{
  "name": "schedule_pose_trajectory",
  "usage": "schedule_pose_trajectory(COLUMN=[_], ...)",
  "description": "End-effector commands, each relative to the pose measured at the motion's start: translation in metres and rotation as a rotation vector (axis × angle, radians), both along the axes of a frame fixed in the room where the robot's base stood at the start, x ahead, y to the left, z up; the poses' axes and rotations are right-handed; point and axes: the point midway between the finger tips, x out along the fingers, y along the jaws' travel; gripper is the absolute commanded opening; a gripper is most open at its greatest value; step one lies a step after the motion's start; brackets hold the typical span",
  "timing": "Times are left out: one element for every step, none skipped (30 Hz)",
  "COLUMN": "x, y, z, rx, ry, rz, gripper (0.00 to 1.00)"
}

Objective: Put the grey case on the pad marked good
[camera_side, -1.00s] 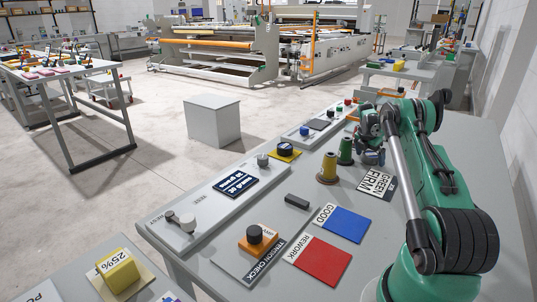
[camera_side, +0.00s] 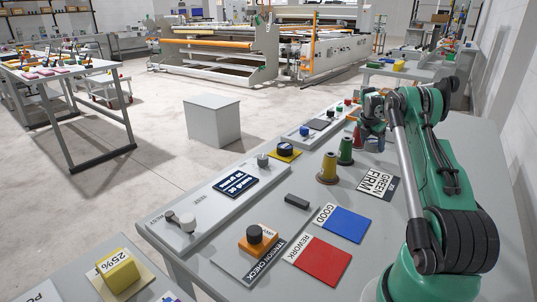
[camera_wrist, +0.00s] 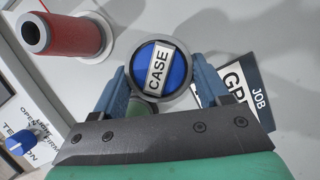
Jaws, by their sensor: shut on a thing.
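The grey case (camera_wrist: 179,89) has a round grey rim and a blue top with a white strip reading CASE. My gripper (camera_wrist: 162,92) is shut on it, with one blue finger at each side in the wrist view. In the side view my gripper (camera_side: 374,130) is over the far part of the table, beyond the spools; the case is too small to make out surely there. The pad marked good is a blue square (camera_side: 347,224) with a white GOOD label (camera_side: 325,214) beside it. It lies bare, nearer the camera than my gripper.
A red pad (camera_side: 319,260) marked REWORK lies next to the blue one. A gold spool (camera_side: 328,168) and a green spool (camera_side: 346,151) stand near my gripper; a red spool (camera_wrist: 65,35) shows in the wrist view. A job card (camera_side: 377,182) lies flat between.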

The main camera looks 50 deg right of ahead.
Motion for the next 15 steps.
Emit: schedule_pose_trajectory(x=[0.0,0.0,0.0,0.0,0.0,0.0,0.001,0.002,0.004,0.005,0.007,0.011,0.013,0.016,0.019], y=[0.0,0.0,0.0,0.0,0.0,0.0,0.001,0.003,0.007,0.011,0.016,0.024,0.032,0.041,0.054], z=[0.012,0.019,0.026,0.032,0.037,0.043,0.047,0.051,0.057,0.061,0.066,0.073,0.078,0.084,0.092], rx=[0.0,0.0,0.0,0.0,0.0,0.0,0.0,0.0,0.0,0.001,0.001,0.0,0.0,0.001,0.0], ry=[0.0,0.0,0.0,0.0,0.0,0.0,0.0,0.001,0.001,0.002,0.002,0.001,0.001,0.002,0.002], rz=[0.0,0.0,0.0,0.0,0.0,-0.001,-0.003,-0.006,-0.014,-0.024,-0.035,-0.055,-0.074,-0.095,-0.126], gripper=[0.07,0.07,0.07,0.07,0.07,0.07,0.07,0.07,0.07,0.07,0.07,0.07,0.07,0.07,0.07])
